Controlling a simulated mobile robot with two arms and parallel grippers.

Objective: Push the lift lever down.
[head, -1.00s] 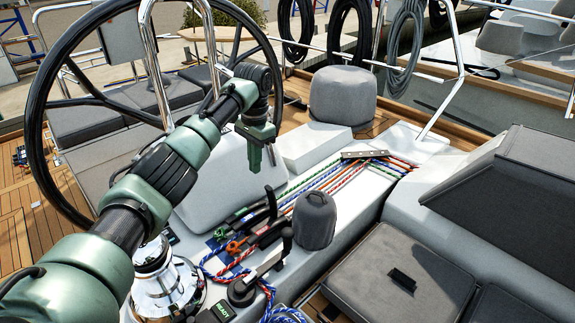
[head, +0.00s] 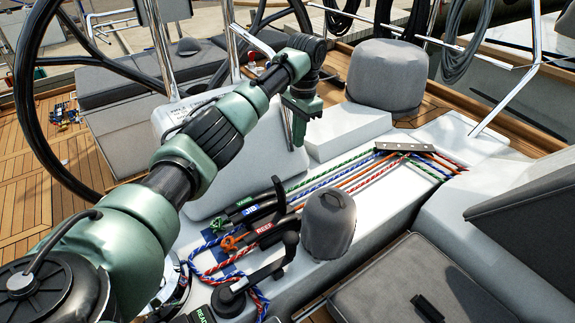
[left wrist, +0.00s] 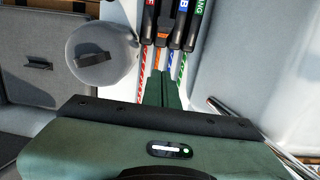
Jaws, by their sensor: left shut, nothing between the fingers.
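A row of black rope-clutch levers sits on the white cockpit ledge. In the head view I read VANG (head: 243,201), JIB (head: 251,210) and REEF (head: 265,229) labels. One black handle (head: 279,193) stands raised among them; its label is not readable. It appears to be the lift lever, on the orange rope line. My left gripper (head: 299,142) is shut and empty, pointing down above and beyond the raised handle, apart from it. In the left wrist view its green fingers (left wrist: 163,91) are together over the ropes, with the levers (left wrist: 164,22) at the top edge. My right gripper is not in view.
A grey covered winch (head: 328,225) stands right of the levers. A winch handle (head: 262,274) lies in front. The steering wheel (head: 30,110) and a white pedestal are at left. Ropes run to a metal organiser (head: 405,147). A larger grey cover (head: 387,78) stands behind.

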